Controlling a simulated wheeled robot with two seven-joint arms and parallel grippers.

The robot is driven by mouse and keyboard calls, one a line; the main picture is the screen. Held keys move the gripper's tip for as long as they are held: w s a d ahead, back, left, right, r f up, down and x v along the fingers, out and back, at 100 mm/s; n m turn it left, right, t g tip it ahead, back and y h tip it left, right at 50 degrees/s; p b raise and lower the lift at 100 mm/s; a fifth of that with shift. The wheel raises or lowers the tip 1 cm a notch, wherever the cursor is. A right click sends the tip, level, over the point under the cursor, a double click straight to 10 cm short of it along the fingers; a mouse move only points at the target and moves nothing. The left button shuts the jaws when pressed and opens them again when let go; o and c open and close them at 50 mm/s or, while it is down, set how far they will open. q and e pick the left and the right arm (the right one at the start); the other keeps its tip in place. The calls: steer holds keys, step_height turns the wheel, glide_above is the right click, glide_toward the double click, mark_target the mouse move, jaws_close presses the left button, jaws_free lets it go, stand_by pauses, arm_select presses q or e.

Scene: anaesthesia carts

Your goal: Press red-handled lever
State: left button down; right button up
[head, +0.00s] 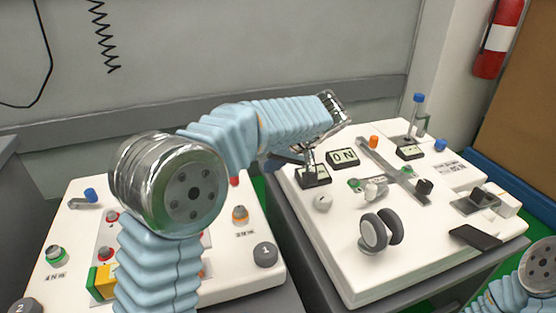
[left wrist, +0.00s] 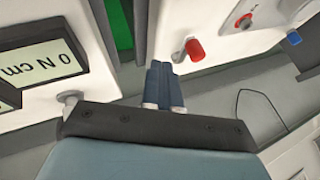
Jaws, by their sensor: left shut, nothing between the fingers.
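The red-handled lever (left wrist: 195,50) is on the side of a white cart top in the left wrist view. In the head view only its red tip (head: 235,181) shows at the far edge of the left cart, partly behind my left arm. My left gripper (head: 272,162) is above the gap between the two carts, to the right of the red handle. In the left wrist view its dark blue fingers (left wrist: 162,68) are shut and empty, left of the red handle with a small gap between. My right gripper is out of view.
The left cart (head: 240,280) carries buttons, knobs and a blue-tipped lever (head: 91,195). The right cart (head: 310,235) carries displays (head: 343,157), a double wheel (head: 375,232) and a sliding rail. A narrow gap separates the carts.

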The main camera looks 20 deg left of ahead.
arm_select(q)
steer(key=shift+s+a+f+b, duration=0.15)
steer(key=shift+a+f, duration=0.45)
steer(key=shift+a, duration=0.45)
steer(key=shift+s+a+f+b, duration=0.1)
steer(key=shift+a+f, duration=0.45)
steer(key=shift+a, duration=0.45)
steer(key=shift+s+a+f+b, duration=0.15)
steer(key=shift+a+f, duration=0.45)
steer(key=shift+a, duration=0.45)
